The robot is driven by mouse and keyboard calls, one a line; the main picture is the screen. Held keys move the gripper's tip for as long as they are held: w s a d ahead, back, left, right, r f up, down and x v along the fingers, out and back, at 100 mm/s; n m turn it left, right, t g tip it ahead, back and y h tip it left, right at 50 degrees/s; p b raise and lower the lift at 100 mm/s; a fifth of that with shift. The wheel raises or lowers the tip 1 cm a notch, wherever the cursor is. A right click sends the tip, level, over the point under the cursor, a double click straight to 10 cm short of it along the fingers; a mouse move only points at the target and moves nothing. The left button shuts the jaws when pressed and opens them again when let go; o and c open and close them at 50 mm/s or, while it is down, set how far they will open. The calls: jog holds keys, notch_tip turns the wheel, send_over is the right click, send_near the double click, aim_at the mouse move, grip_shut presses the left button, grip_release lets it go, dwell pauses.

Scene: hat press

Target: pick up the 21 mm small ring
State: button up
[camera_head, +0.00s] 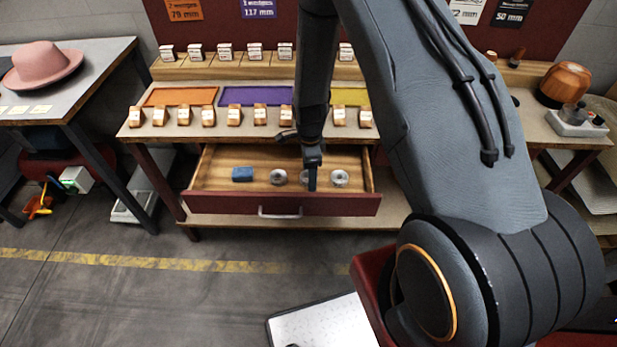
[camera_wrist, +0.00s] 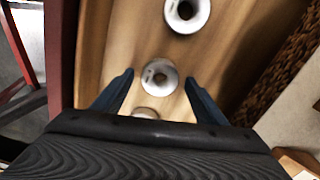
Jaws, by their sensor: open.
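Several pale metal rings lie on the wooden floor of the open drawer (camera_head: 281,204). In the head view, one ring (camera_head: 278,176) is left of my gripper (camera_head: 312,182) and a larger-looking ring (camera_head: 340,178) is to its right. A ring between them is mostly hidden behind my gripper. In the wrist view, a small ring (camera_wrist: 159,76) lies between the two open fingers of my gripper (camera_wrist: 159,80), apart from both. A larger-looking ring (camera_wrist: 186,13) is beyond it, and another (camera_wrist: 145,112) is partly hidden by my gripper's body. No size marks are readable on the rings.
A blue block (camera_head: 242,174) lies in the drawer's left part. The drawer's red front has a metal handle (camera_head: 280,213). Above it, the bench holds a row of wooden blocks and coloured mats, including a purple one (camera_head: 256,95). The drawer walls surround my gripper.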

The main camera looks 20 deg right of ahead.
jog(key=c, duration=1.2)
jog(key=shift+r, duration=0.1)
